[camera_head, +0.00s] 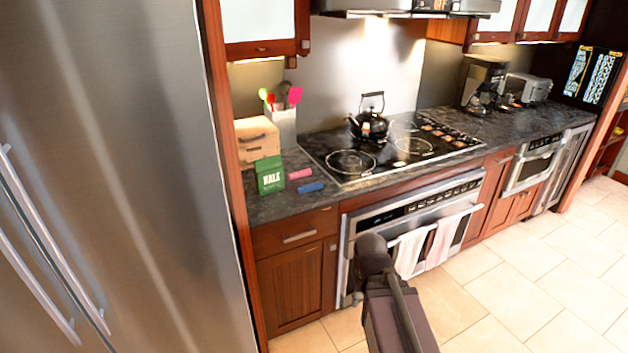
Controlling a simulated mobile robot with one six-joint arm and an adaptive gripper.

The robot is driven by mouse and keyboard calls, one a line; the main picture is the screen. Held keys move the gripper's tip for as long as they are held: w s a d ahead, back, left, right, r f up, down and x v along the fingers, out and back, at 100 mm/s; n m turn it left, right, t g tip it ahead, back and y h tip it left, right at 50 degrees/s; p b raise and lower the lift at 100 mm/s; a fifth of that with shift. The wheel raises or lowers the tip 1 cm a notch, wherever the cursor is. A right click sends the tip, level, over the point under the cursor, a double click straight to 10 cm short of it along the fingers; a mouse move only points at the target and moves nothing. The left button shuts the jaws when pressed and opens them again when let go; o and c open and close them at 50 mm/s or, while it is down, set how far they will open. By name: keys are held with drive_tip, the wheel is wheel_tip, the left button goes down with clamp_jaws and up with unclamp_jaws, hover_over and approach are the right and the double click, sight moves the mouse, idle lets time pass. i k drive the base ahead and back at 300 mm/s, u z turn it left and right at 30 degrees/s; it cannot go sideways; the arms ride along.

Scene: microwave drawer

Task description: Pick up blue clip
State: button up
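The blue clip (311,187) lies flat on the dark stone counter (262,209), close to its front edge and left of the cooktop. A pink clip (300,173) lies just behind it. A green bag (270,175) stands upright to the left of both clips. My arm rises from the bottom of the picture in front of the oven, below and right of the blue clip and well apart from it. My gripper cannot be made out.
A wooden box (257,140) and a utensil holder (282,127) stand behind the clips. The cooktop (390,150) with a black kettle (370,124) is to the right. A tall fridge (110,150) bounds the left. Tiled floor (500,290) is clear at the right.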

sight(307, 188)
drive_tip(key=i, duration=0.95)
drive_tip(key=u, duration=0.25)
